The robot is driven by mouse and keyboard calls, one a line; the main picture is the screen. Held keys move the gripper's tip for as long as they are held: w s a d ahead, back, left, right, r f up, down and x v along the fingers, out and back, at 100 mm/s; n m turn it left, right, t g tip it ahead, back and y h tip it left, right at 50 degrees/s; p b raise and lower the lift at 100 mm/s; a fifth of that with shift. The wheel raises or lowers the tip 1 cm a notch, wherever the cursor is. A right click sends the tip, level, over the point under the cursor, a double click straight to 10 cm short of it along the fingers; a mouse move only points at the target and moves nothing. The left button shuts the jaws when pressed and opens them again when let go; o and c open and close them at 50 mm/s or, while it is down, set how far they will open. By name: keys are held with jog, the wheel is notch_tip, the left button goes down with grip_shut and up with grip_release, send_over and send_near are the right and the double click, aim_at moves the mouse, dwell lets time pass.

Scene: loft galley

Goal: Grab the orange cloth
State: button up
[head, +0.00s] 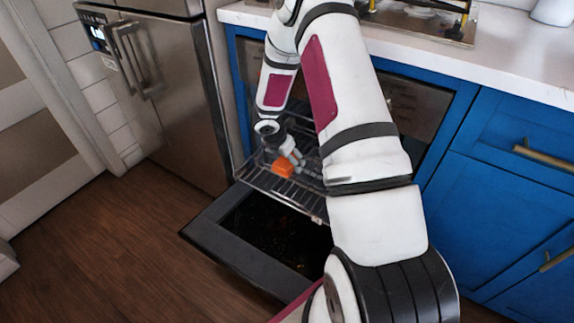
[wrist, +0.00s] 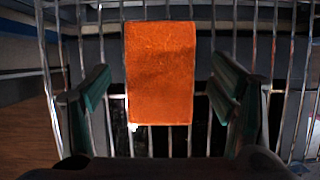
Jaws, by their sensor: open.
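The orange cloth (head: 283,168) lies on a pulled-out wire rack at the open oven. In the wrist view the cloth (wrist: 160,72) is a flat, upright rectangle in the middle of the picture. My gripper (head: 294,158) is just above and beside the cloth in the head view. In the wrist view its two green-padded fingers (wrist: 163,88) are spread apart, one on each side of the cloth, with a gap on both sides. The gripper is open and holds nothing. The exact height of the fingers above the cloth is hard to tell.
The wire rack (head: 262,180) sticks out over the lowered oven door (head: 222,240). Blue cabinets (head: 510,190) stand to the right and a steel fridge (head: 170,90) to the left. The wooden floor (head: 110,240) at the left is clear.

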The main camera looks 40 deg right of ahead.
jog(key=shift+f, duration=0.2)
dwell(0.6)
jog(key=c, duration=1.2)
